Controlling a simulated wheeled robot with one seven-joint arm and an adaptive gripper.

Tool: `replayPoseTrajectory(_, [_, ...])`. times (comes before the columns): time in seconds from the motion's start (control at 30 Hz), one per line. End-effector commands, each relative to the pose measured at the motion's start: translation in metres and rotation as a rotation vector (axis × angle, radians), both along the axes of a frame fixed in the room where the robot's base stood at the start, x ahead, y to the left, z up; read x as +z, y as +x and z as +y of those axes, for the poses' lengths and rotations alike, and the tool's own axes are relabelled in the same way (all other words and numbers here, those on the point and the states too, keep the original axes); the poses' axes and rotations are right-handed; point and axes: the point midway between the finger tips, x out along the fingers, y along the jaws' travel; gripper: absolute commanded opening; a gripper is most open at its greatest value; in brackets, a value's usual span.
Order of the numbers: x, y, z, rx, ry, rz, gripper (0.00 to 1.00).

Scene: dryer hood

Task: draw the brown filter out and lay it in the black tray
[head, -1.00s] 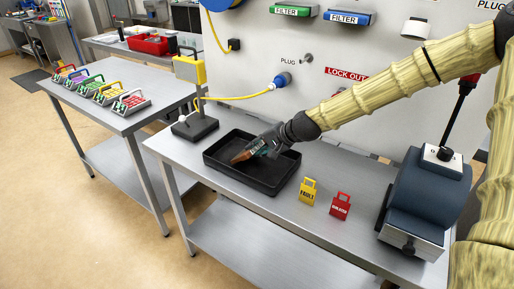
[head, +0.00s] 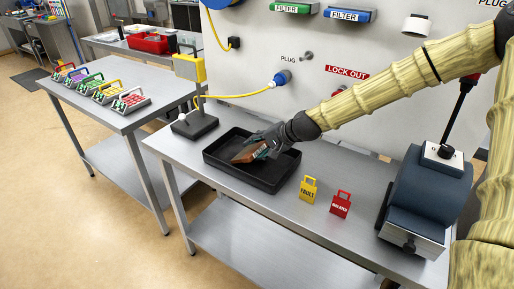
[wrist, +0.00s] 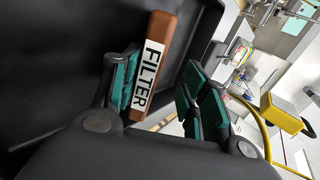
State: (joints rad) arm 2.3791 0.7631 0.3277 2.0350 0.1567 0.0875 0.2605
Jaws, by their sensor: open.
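The brown filter (head: 247,154) is in the black tray (head: 225,174), tilted in the head view, with one end by my gripper (head: 266,147). In the wrist view the filter (wrist: 161,40) shows its white FILTER label, with the tray's dark surface behind it. My gripper (wrist: 160,88) is open there. The filter lies between the teal-padded fingers, close against the left one, with a gap to the right one. Whether it rests fully flat on the tray floor I cannot tell.
A yellow tag (head: 309,189) and a red tag (head: 341,204) stand right of the tray. A yellow box on a black stand (head: 195,125) is left of it. Green (head: 291,9) and blue (head: 346,15) filters sit in the panel behind. A blue-grey machine (head: 425,195) stands at right.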

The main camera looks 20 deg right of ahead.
Motion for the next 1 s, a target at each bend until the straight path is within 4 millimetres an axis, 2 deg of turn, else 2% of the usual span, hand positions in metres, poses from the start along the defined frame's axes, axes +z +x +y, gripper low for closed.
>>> replayPoseTrajectory(0.17, [0.008, -0.005, -0.005, 0.0, 0.0, -0.002, 0.44])
replayPoseTrajectory(1.0, [0.063, -0.055, -0.044, -0.001, 0.0, -0.003, 0.44])
